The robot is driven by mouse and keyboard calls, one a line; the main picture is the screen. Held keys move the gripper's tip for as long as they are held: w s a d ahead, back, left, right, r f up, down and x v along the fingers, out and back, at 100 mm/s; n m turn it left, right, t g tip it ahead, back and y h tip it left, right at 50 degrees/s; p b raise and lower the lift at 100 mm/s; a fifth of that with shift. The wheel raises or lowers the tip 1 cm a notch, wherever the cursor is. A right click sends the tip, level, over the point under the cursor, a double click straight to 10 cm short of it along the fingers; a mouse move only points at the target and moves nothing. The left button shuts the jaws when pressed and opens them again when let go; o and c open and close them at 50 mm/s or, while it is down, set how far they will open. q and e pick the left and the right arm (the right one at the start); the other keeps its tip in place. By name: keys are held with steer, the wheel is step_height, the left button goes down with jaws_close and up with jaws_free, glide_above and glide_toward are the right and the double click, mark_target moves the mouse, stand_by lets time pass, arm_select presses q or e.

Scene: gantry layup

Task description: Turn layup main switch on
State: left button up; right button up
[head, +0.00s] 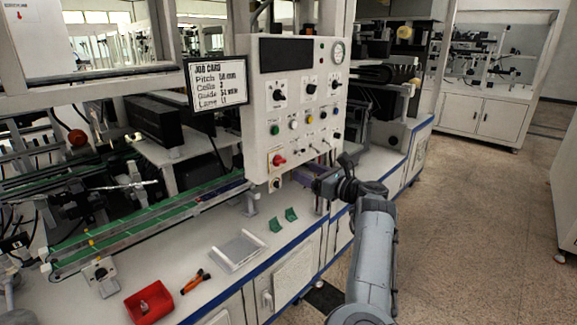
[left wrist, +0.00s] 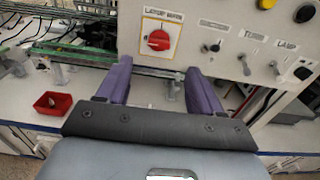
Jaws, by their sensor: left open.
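The layup main switch (left wrist: 158,41) is a red rotary knob on a yellow-bordered white plate, labelled as layup main. In the head view the red knob (head: 279,159) sits at the lower left of the white control panel (head: 262,112). I cannot tell its exact position setting. My left gripper (head: 312,174) is in front of the panel's lower part, to the right of and a little below the knob. In the left wrist view its two purple fingers (left wrist: 160,78) are spread and empty, with the knob beyond and above them, not touched. My right gripper is not in view.
Other knobs and buttons (head: 310,117) fill the panel. A job card (head: 218,82) hangs at its left. On the white bench lie a red bin (head: 150,303), orange-black tools (head: 195,282), a metal tray (head: 237,250) and green brackets (head: 283,219). The floor at right is clear.

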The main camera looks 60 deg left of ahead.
mark_target(282, 162)
arm_select(q)
steer(key=b+x, duration=0.2)
steer(key=x, duration=0.6)
steer(key=shift+s+a, duration=0.2)
steer(key=shift+a, duration=0.05)
steer(key=shift+s+a, duration=0.1)
steer(key=shift+a, duration=0.5)
steer(key=c, duration=1.1)
steer(key=shift+o, duration=0.2)
